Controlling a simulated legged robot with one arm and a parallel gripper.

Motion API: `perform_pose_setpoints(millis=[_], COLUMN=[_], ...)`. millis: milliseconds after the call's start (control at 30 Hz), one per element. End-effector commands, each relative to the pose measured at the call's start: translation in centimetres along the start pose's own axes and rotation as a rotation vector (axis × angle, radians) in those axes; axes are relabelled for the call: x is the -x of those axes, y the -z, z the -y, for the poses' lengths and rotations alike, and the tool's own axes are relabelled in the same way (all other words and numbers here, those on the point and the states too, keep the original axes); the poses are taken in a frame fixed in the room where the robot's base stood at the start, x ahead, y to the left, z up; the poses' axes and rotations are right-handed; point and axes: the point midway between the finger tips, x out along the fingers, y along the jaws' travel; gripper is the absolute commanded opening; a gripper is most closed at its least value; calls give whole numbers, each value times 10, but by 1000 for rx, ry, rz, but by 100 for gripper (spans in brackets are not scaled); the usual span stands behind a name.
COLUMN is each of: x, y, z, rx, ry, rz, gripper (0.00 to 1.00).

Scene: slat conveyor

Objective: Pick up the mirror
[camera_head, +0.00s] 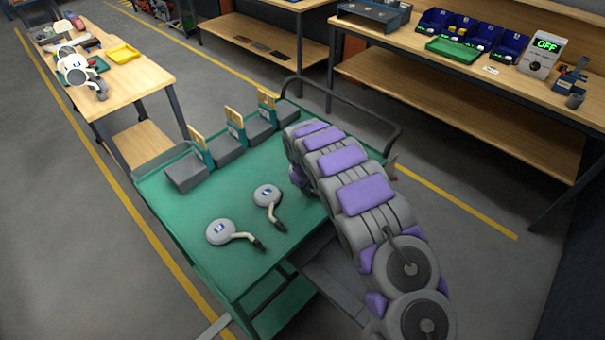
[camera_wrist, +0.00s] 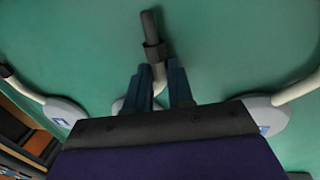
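In the wrist view my gripper (camera_wrist: 159,72) is open, its two dark fingers pointing at the green cart top. The pale stem of a mirror (camera_wrist: 158,75) lies between the fingers, with gaps beside it. Its dark clamp end (camera_wrist: 150,30) extends beyond the fingertips, and its head is mostly hidden by the gripper. Two more mirrors show at the left (camera_wrist: 65,112) and right (camera_wrist: 266,116). In the head view two round grey mirrors (camera_head: 221,232) (camera_head: 267,195) with curved pale stems lie on the cart. My arm hides the gripper and the mirror at it there.
The green cart (camera_head: 160,193) carries several grey boxes (camera_head: 187,172) with upright tags along its back left edge. A dark handle rail (camera_head: 350,100) rises behind. Wooden benches stand at the left (camera_head: 140,70) and the back right (camera_head: 480,70). The cart's front left is clear.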

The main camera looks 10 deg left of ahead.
Motion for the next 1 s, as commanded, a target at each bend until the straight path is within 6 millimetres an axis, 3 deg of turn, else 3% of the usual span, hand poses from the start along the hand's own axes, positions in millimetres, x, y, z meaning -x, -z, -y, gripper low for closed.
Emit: perform_pose_setpoints(millis=[167,433,1000], x=[-2,-2,4], y=[0,0,1], z=[0,-1,-2], rx=[0,0,0], ry=[1,1,0], rz=[-2,-2,-4], gripper=[22,0,0])
